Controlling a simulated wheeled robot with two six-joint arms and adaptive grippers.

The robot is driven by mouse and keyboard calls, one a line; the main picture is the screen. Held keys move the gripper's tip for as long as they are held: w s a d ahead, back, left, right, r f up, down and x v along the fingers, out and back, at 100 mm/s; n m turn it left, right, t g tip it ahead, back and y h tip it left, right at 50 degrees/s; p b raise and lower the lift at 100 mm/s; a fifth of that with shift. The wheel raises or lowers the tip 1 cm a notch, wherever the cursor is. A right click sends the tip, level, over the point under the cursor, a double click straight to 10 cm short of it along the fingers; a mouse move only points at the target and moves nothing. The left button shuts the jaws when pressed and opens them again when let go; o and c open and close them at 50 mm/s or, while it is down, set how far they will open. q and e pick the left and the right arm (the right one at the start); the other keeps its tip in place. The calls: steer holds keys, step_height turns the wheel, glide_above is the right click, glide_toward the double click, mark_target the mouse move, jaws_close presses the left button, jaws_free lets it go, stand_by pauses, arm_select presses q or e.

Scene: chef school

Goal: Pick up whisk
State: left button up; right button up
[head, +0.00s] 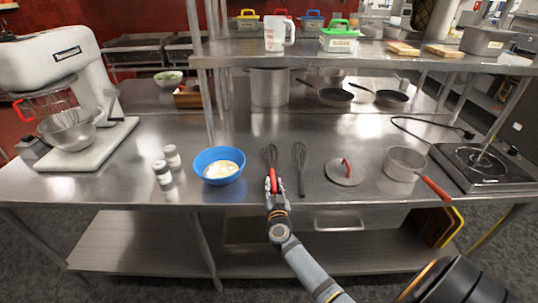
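A whisk (270,155) with dark wires and a red handle lies on the steel table, just right of the blue bowl. A second, dark whisk (299,157) lies beside it on the right, its handle toward the front. My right gripper (273,184) is at the red handle of the left whisk, above the table's front edge. Its fingers overlap the handle in the head view, and it is too small to tell whether they are closed on it. My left gripper is not in view.
A blue bowl (220,153) with pale contents and two shakers (162,172) stand left of the whisks. A lid (345,172), a saucepan (404,164) and a hot plate (483,165) are on the right. A raised shelf (375,57) crosses behind.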

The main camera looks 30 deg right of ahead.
steer(key=shift+s+a, duration=0.15)
steer(key=shift+s, duration=0.15)
steer(key=shift+r, duration=0.1)
steer(key=shift+c, duration=2.2)
steer(key=shift+w, duration=0.1)
jaws_close()
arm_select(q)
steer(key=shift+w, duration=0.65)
